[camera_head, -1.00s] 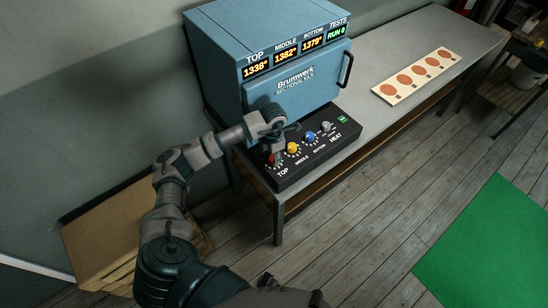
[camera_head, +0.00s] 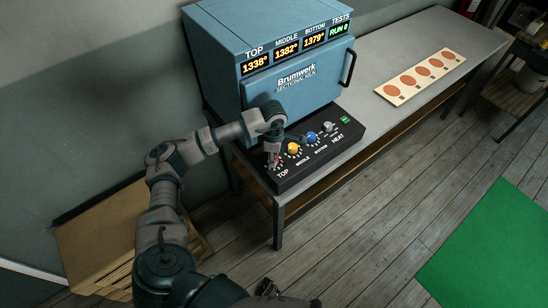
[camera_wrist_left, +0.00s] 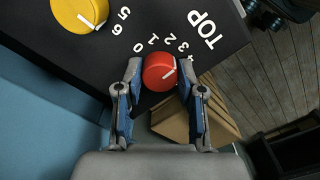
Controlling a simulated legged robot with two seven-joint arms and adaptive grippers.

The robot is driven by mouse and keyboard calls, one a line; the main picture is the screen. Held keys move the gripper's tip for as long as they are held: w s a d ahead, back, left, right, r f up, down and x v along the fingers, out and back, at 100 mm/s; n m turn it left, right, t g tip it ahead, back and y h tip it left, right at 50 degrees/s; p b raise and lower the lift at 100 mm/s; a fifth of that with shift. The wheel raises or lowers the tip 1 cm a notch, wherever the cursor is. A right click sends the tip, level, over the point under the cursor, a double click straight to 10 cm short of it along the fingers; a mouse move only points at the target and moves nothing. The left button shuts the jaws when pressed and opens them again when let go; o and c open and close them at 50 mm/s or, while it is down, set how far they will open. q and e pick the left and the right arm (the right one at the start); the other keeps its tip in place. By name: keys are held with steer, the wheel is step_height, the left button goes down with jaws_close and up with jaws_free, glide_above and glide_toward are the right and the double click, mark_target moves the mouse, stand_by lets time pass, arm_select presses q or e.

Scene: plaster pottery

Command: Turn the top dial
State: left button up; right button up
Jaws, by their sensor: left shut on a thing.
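The red top dial (camera_wrist_left: 158,72) sits on the black control panel (camera_head: 328,151) beside the "TOP" label and numbers 0 to 6. In the left wrist view my left gripper (camera_wrist_left: 157,80) is shut on the red dial, one finger on each side. The dial's white pointer line lies near the 2 and 3 marks. In the head view my left gripper (camera_head: 272,156) is over the panel's left end and mostly hides the red dial. The kiln display (camera_head: 257,67) reads TOP 1338°.
The yellow middle dial (camera_head: 293,148) and blue bottom dial (camera_head: 312,137) stand close to the right, with a grey dial (camera_head: 329,127) beyond. The blue kiln (camera_head: 222,58) rises behind the panel. A board with orange discs (camera_head: 421,76) lies on the bench.

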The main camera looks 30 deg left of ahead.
arm_select(q)
steer(key=shift+a+f, duration=0.1)
steer(key=shift+f, duration=0.05)
steer(key=o, duration=1.1)
steer(key=shift+o, duration=0.2)
steer(key=shift+a, duration=0.1)
steer(key=shift+w+r, duration=0.1)
steer(key=shift+r, duration=0.4)
step_height(320, 180, up, 11)
steer(key=shift+f, duration=0.15)
